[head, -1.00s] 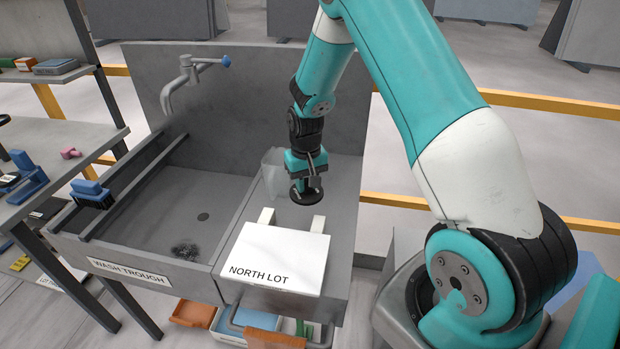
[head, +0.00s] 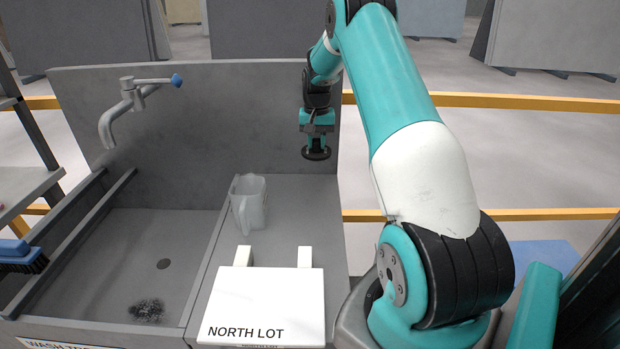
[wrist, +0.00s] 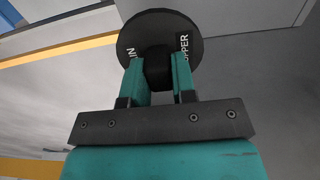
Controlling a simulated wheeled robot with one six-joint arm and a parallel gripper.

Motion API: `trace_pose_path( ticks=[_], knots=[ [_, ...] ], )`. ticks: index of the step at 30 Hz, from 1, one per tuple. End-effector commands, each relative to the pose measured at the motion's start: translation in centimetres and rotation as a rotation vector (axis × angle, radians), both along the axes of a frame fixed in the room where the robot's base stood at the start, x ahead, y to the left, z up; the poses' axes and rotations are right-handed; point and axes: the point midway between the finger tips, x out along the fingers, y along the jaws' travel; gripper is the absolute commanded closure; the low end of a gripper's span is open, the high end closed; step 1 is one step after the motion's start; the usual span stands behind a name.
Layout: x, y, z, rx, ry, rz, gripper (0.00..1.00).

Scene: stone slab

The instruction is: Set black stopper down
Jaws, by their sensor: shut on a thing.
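The black stopper (wrist: 133,36) is a round disc with white lettering, partly hidden by the fingers in the wrist view. My gripper (wrist: 160,85) is shut on its central knob. In the head view the stopper (head: 316,154) hangs level below my gripper (head: 317,138), in the air over the back right of the grey slab beside the trough (head: 300,195). It is apart from the surface.
A translucent jug (head: 249,205) stands on the slab, left of and nearer than the stopper. A white "NORTH LOT" board (head: 262,300) lies in front. The trough (head: 130,250) with a dark scrubber (head: 147,310) and a tap (head: 130,98) is left. The slab's back right is clear.

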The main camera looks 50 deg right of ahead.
Motion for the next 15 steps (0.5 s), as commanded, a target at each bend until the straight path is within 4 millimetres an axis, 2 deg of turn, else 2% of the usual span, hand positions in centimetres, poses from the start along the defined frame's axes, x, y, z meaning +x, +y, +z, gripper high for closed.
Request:
trace_pose_path(
  ticks=[6, 9, 15],
  knots=[
    [0.0, 0.1, -5.6, 0.002, 0.003, 0.001, 0.99],
    [0.0, 0.1, -7.3, 0.001, 0.001, 0.001, 0.99],
    [0.0, 0.1, -9.2, 0.001, 0.001, 0.002, 0.99]
  ],
)
